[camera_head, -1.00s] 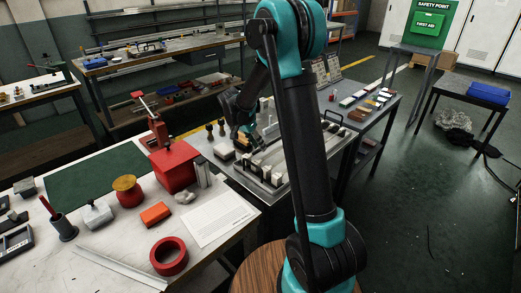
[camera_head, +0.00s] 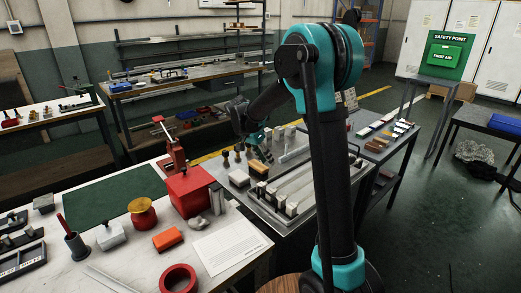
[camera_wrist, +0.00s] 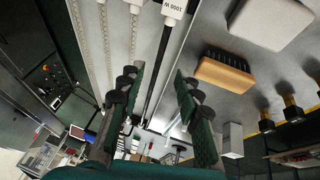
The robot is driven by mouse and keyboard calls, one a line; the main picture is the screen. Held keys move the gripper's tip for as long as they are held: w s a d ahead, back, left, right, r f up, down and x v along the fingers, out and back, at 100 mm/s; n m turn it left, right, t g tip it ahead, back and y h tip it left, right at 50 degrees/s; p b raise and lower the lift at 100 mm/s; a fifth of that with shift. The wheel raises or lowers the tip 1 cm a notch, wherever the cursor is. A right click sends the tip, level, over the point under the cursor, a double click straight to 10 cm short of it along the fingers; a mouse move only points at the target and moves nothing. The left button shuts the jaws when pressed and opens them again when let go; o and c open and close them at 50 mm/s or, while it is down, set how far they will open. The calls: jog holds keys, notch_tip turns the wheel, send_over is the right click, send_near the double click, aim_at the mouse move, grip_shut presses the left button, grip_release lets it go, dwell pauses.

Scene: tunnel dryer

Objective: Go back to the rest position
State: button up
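My gripper (camera_head: 262,146) hangs at the end of my bent teal and black arm, over the far part of the grey bench with the long pale bars (camera_head: 290,190). In the wrist view my gripper (camera_wrist: 163,92) shows two green-padded fingers spread apart. They hold nothing. A dark rod with a white end marked 1000 W (camera_wrist: 173,8) shows beyond the gap between the fingers.
A wooden brush (camera_wrist: 225,75) and a white block (camera_wrist: 270,22) lie on the bench near the gripper. At left, a workbench holds a red box (camera_head: 190,190), a red tape roll (camera_head: 179,279) and an orange block (camera_head: 168,239). Open floor (camera_head: 425,220) lies at right.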

jog(key=s+d+f+n+t+y, duration=0.1)
jog(key=s+d+f+n, duration=0.1)
jog(key=s, duration=0.7)
jog(key=s+d+f+n+t+y, duration=0.1)
jog(key=s+d+f+n+y, duration=0.1)
jog(key=s, duration=0.8)
jog(key=s+d+f+n+t+y, duration=0.1)
jog(key=s+d+n, duration=0.4)
jog(key=s, duration=0.5)
notch_tip(320, 180, down, 3)
jog(key=shift+r+n+y, duration=0.1)
jog(key=shift+n+y, duration=0.4)
jog(key=shift+n, duration=0.1)
